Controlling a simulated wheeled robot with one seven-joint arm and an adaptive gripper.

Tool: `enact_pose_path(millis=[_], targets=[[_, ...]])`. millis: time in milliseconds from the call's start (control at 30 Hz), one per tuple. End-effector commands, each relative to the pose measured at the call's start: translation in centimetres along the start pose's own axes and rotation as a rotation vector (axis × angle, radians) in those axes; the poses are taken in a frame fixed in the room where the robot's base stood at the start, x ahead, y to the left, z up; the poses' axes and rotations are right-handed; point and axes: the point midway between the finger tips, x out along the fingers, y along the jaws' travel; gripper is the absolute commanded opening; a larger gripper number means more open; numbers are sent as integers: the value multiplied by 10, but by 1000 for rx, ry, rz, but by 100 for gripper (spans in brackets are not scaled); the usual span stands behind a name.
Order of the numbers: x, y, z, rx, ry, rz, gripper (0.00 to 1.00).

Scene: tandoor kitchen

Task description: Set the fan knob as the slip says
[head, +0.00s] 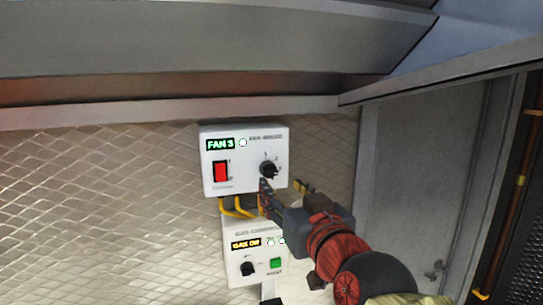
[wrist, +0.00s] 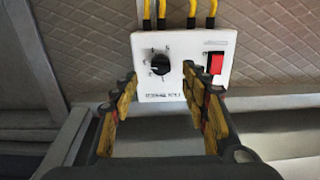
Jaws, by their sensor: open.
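The fan control box (head: 214,182) is white and fixed to the tiled wall; its display reads "FAN 3". Its dark round knob (head: 268,169) sits at the right, with small numbers around it. The wrist view shows the box upside down, with the knob (wrist: 161,64) between and beyond my fingertips. My gripper (head: 281,190) is open and empty, just below and in front of the knob; it also shows in the wrist view (wrist: 160,78). I cannot tell the pointer's exact number. I see no slip.
A red rocker switch (head: 221,171) is on the box's left. Below, a gas box (head: 236,283) reads "GAS ON", with a dark knob (head: 248,268) and green button (head: 275,262). Yellow cables (head: 236,208) run between the boxes. A metal hood (head: 200,40) hangs above.

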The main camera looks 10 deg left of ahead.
Motion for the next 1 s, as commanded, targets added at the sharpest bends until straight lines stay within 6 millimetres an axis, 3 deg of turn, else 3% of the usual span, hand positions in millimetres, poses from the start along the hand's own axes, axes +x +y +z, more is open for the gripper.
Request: enact_pose_path(millis=[167, 600, 1000], targets=[[13, -2, -4, -1, 8, 0, 46], [72, -2, -6, 0, 8, 0, 46], [79, -1, -6, 0, 9, 0, 45]])
